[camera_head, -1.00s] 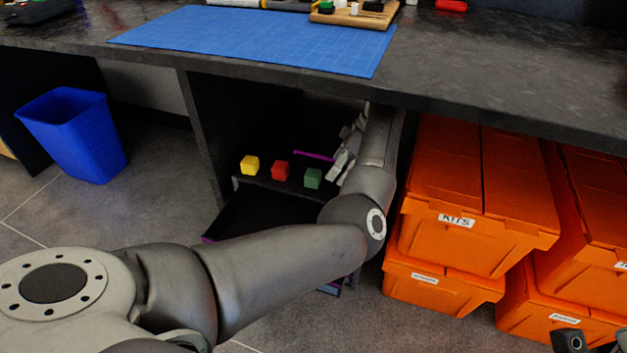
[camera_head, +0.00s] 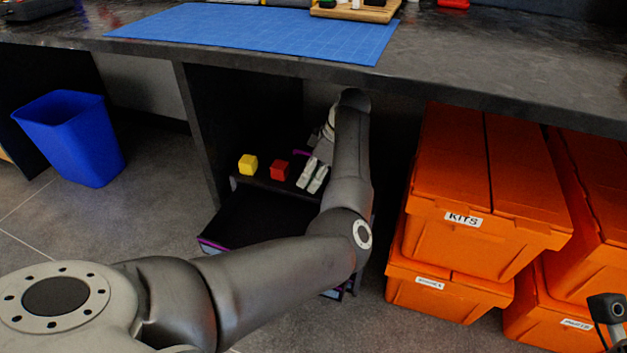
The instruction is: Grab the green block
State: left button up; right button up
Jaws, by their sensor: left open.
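My left gripper (camera_head: 312,176) is open under the workbench, its two light fingers pointing down over the shelf. The green block does not show now; the fingers cover the place where it stood, at the right end of the row of blocks. I cannot tell whether the fingers touch it or are around it. The red block (camera_head: 279,170) stands just left of the fingers, and the yellow block (camera_head: 248,165) stands farther left. A dark part of my right arm or gripper (camera_head: 608,309) shows at the lower right edge; its fingers cannot be made out.
The workbench (camera_head: 480,70) overhangs my left arm, with a blue cutting mat (camera_head: 250,35) on top. Its side panel (camera_head: 199,130) bounds the left. An open dark drawer (camera_head: 250,222) lies below the blocks. Orange crates (camera_head: 480,190) stand close right; a blue bin (camera_head: 70,140) is far left.

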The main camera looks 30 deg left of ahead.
pick_arm(q)
jog(key=c, duration=1)
jog(key=shift+r, duration=0.1)
